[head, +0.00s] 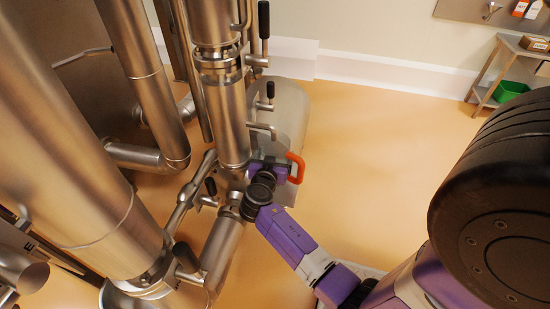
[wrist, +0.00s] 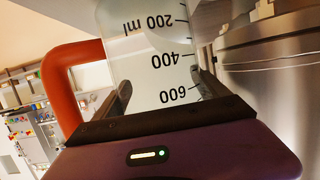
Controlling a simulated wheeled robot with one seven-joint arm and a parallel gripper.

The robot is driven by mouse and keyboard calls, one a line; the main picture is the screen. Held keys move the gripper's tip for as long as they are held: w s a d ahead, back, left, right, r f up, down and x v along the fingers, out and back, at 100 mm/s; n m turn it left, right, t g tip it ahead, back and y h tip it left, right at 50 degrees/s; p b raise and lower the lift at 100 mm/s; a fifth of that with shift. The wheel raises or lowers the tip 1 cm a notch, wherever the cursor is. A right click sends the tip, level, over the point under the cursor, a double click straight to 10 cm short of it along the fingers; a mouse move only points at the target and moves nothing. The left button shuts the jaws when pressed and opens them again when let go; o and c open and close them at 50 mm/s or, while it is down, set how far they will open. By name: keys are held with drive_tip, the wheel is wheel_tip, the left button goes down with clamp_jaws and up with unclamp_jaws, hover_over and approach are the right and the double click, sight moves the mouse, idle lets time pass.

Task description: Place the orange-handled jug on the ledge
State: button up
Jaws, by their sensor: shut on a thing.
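The clear jug shows close up in the wrist view (wrist: 150,70), with black volume marks that read upside down there. Its orange handle (wrist: 75,80) stands out on the left of that view and also shows in the head view (head: 296,168). My gripper (wrist: 164,88) is shut on the jug, with one dark finger on each side of its body. In the head view my gripper (head: 268,172) is beside the steel pipework, and it and my wrist hide most of the jug. I cannot clearly make out which surface is the ledge.
A vertical steel pipe (head: 226,120) with black-tipped levers stands just left of my gripper. Thick steel columns (head: 75,170) fill the left. A steel shelf cart (head: 505,70) with a green bin stands far right. The middle floor is clear.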

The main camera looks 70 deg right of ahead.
drive_tip(key=shift+a+f, duration=0.15)
drive_tip(key=shift+f, duration=0.05)
drive_tip(key=shift+f, duration=0.15)
drive_tip(key=o, duration=1.4)
